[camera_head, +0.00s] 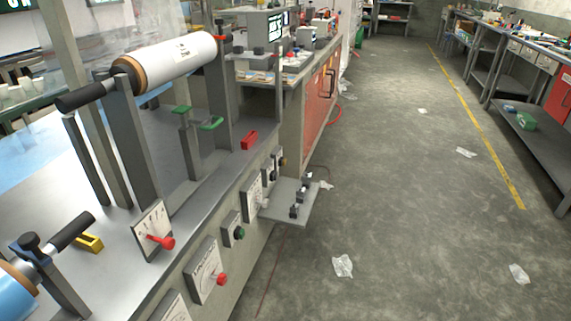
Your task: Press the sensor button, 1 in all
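The front face of a grey machine bench runs along the left side of the camera_head view. It carries a small grey box with a round green button (239,233). Below it a white dial plate (205,271) bears a red knob (221,279). Above, a panel with a scale (152,225) has a red-tipped lever (161,241). Further along is another plate (252,196) with a knob. I cannot read any label, so I cannot tell which of these is the sensor button. Neither of my grippers is in view.
A white film roll (180,57) hangs on posts above the bench (120,262). A small grey shelf (285,208) with black fittings juts out from its front. The grey floor (400,200) to the right is open, with scraps of clear film. A workbench (530,135) stands at far right.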

